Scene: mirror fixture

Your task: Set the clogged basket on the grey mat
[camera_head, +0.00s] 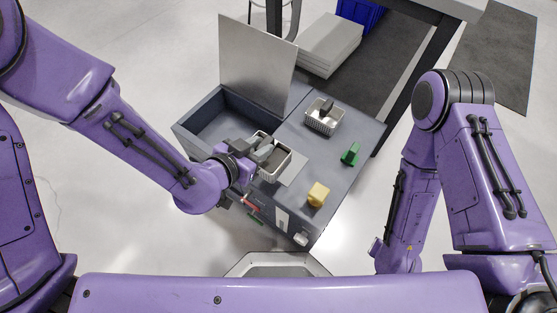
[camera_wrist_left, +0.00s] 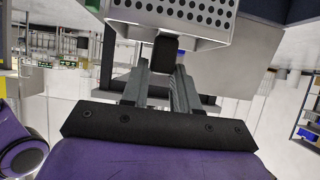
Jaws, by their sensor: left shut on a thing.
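My left gripper (camera_head: 262,152) is shut on a white perforated basket (camera_head: 282,166) at its near-left side. Whether the held basket is clogged is not clear. My right gripper is out of sight.
An open basin (camera_head: 207,122) with a raised metal lid (camera_head: 257,62) is at the bench's left. A green block (camera_head: 350,155) and a yellow block (camera_head: 318,194) stand right of the mat. Red and green handles (camera_head: 251,205) show at the front.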

